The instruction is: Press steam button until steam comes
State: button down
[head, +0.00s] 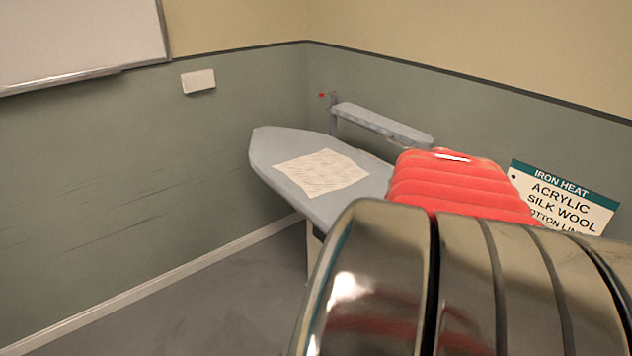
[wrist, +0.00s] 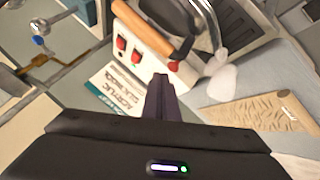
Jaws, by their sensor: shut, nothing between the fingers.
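In the wrist view my gripper (wrist: 161,77) is shut and empty, its narrow dark fingers pointing up the picture. A small red button (wrist: 174,66) shows at the lower end of a wooden handle (wrist: 143,28), just above and right of the fingertips; I cannot tell whether they touch it. Pale, soft-edged puffs (wrist: 222,84) that look like steam show right of the button, below a shiny curved metal part (wrist: 222,52). A white unit (wrist: 150,69) with two red switches (wrist: 121,43) stands behind the handle. In the head view the gripper is hidden.
A grey ironing board (head: 263,150) carries a pale cloth (head: 322,172); a narrow sleeve board (head: 380,123) is behind it. An iron heat sign (head: 562,198) stands at right. Floor (head: 230,305) at left is clear. A large shiny body covers the head view's lower right.

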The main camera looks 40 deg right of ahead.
jog(key=shift+r, duration=0.15)
jog(key=shift+r, duration=2.35)
